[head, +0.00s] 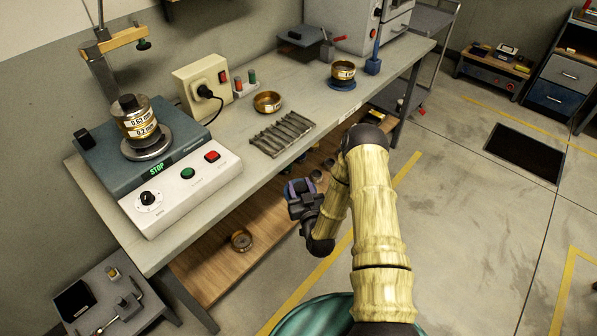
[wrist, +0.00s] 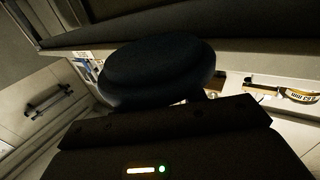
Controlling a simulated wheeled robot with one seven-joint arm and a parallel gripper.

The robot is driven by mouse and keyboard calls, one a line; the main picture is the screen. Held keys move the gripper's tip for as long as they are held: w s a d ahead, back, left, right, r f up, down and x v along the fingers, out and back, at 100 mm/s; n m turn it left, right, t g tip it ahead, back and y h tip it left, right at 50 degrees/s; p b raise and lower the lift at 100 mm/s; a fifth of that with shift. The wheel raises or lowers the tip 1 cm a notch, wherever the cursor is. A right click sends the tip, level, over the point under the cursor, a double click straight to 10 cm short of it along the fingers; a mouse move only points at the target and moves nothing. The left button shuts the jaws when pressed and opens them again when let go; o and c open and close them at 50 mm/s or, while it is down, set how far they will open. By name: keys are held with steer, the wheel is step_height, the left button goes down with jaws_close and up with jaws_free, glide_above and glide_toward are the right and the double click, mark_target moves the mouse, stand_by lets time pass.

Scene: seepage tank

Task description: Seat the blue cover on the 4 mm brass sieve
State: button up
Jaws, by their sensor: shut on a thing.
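My gripper (head: 302,200) is in front of the bench's near edge, over the floor side. In the wrist view it is shut on a dark, round disc, the blue cover (wrist: 155,70); its colour is nearly lost in shadow. A brass sieve with a pale label (head: 342,71) sits on a blue round base at the bench's far end, well away from my gripper. Its label is too small to read. Another brass sieve or pan (head: 267,102) stands open on the bench. In the wrist view, part of a labelled brass sieve (wrist: 300,97) shows at right.
A shaker (head: 150,180) with a stack of labelled brass sieves (head: 137,122) fills the bench's near left. A grey slatted rack (head: 282,133) lies mid-bench. A brass ring (head: 241,240) lies on the lower wooden shelf. The floor at right is mostly open.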

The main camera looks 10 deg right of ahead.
steer(key=shift+s+f+m+h, duration=0.15)
steer(key=shift+s+f+h, duration=0.1)
steer(key=shift+f, duration=0.35)
steer(key=shift+s+f+m+h, duration=0.15)
steer(key=shift+f+h, duration=0.1)
steer(key=shift+f, duration=0.35)
steer(key=shift+s+d+f, duration=0.1)
steer(key=shift+d+f, duration=0.05)
steer(key=shift+f, duration=0.2)
steer(key=shift+r, duration=0.2)
steer(key=shift+r, duration=0.15)
